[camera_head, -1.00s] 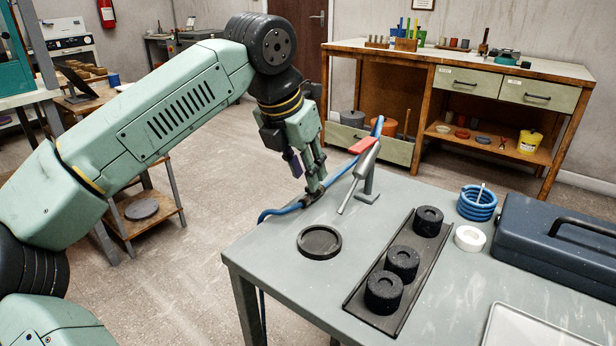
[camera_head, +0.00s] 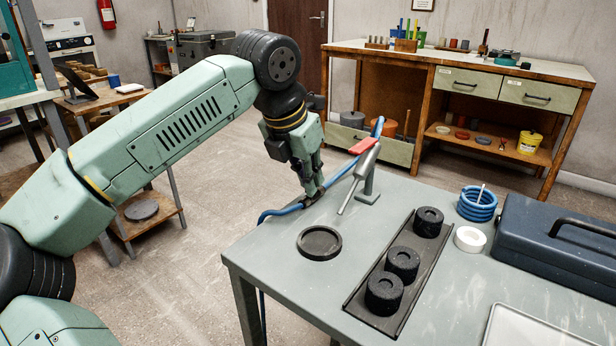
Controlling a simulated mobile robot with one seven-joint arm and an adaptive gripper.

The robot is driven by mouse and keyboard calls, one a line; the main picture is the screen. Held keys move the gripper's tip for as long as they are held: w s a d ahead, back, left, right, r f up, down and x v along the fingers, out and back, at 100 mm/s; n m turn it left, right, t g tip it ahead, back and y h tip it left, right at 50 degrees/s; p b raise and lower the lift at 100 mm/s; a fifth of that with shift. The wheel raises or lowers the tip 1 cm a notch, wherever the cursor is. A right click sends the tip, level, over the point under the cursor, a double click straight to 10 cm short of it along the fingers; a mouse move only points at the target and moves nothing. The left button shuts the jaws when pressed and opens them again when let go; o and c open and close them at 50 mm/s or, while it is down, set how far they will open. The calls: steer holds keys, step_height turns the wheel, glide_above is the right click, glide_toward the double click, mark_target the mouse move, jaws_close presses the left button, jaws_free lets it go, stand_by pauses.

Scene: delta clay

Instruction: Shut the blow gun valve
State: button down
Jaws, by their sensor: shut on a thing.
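The blow gun (camera_head: 364,168), grey with a red lever (camera_head: 363,146), stands on a small post near the far edge of the grey-green table. A blue hose (camera_head: 279,211) runs along the table's far left edge and up behind the gun. The valve (camera_head: 308,202) shows as a small dark fitting on this hose, left of the gun. My gripper (camera_head: 313,194) points down over it, with its fingertips shut on the valve. The fingers hide much of it, so I cannot tell its handle's angle.
On the table (camera_head: 277,272) are a black ring dish (camera_head: 319,257), a dark tray (camera_head: 352,303) with black round pieces, a coiled blue hose (camera_head: 477,212), a white tape roll (camera_head: 469,247) and a dark blue case (camera_head: 560,268). The front left of the table is clear.

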steer(key=shift+m, duration=0.3)
steer(key=m+p, duration=0.1)
steer(key=m, duration=0.1)
steer(key=m+g+h+p, duration=0.1)
steer(key=p, duration=0.1)
steer(key=shift+w+a+r+m, duration=0.15)
steer(key=shift+w+m, duration=0.05)
steer(key=shift+m, duration=0.2)
steer(key=m+p, duration=0.1)
steer(key=m+g+p, duration=0.1)
steer(key=m, duration=0.1)
steer(key=m+g+p, duration=0.1)
steer(key=shift+w+a+h, duration=0.1)
steer(key=shift+w+h, duration=0.15)
steer(key=shift+h, duration=0.15)
steer(key=m+p, duration=0.1)
steer(key=m+g, duration=0.1)
steer(key=m, duration=0.1)
steer(key=m+p, duration=0.1)
steer(key=m, duration=0.1)
steer(key=shift+w+g+p, duration=0.25)
steer(key=shift+g+p, duration=0.05)
steer(key=shift+g, duration=0.1)
steer(key=shift+w+m+g+y+p, duration=0.2)
steer(key=shift+m+g+p, duration=0.25)
steer(key=shift+m, duration=0.65)
steer(key=shift+w+m+g+y+p, duration=0.1)
steer(key=shift+m+g+y+p, duration=0.35)
steer(key=shift+m, duration=0.65)
